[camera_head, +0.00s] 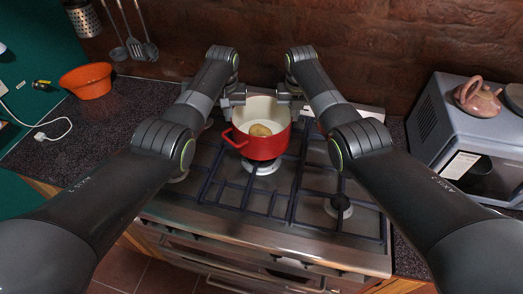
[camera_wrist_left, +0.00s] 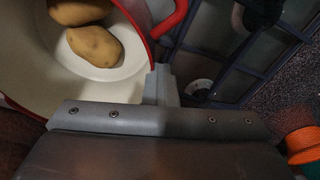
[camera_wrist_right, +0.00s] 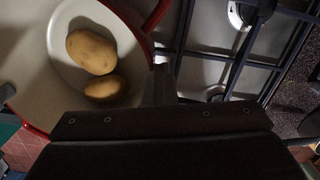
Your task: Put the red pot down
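The red pot (camera_head: 262,146) has a cream inside and holds potatoes (camera_head: 260,130). It is over the stove's grate (camera_head: 240,192), above a burner at the back; whether it touches the grate is hard to tell. My left gripper (camera_head: 232,101) is at the pot's left rim, and my right gripper (camera_head: 290,97) is at its right rim. In the left wrist view the finger (camera_wrist_left: 163,85) meets the rim next to a red handle (camera_wrist_left: 172,18). In the right wrist view the finger (camera_wrist_right: 160,85) is at the rim too. Both seem closed on the pot's wall.
A grey microwave (camera_head: 435,125) with a pink teapot (camera_head: 478,97) on top stands at the right. An orange bowl (camera_head: 87,81) sits on the dark counter (camera_head: 120,110) at the left. The front burners are bare. A brick wall rises behind.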

